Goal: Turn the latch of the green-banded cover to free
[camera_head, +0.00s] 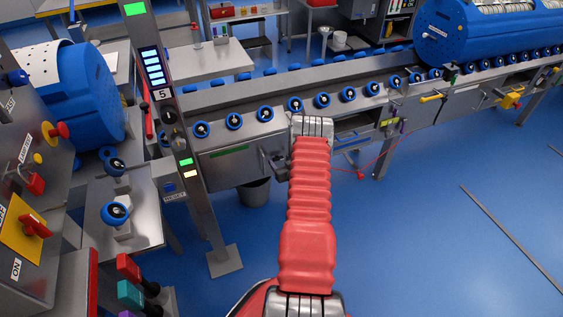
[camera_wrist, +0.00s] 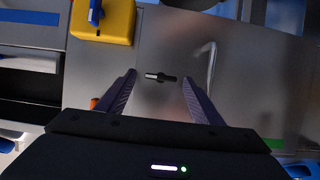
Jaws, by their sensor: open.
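The green-banded cover (camera_head: 240,166) is a bare metal panel below the roller line in the head view, with a green strip (camera_head: 229,152) near its top. In the wrist view the metal panel (camera_wrist: 235,75) fills the middle, with a bit of green at its lower right. The latch (camera_wrist: 161,77) is a small bar, part silver and part black, lying crosswise in that view. My gripper (camera_wrist: 159,80) is open, its fingertips on either side of the latch with gaps. I cannot tell how far the panel is. In the head view my gripper (camera_head: 268,163) is at the panel's right end.
A bent metal handle (camera_wrist: 210,62) stands right of the latch in the wrist view. A yellow box (camera_wrist: 102,20) with a blue lever is at the upper left. A signal post (camera_head: 180,125) stands left of my arm. A dark bin (camera_head: 254,191) is below the panel.

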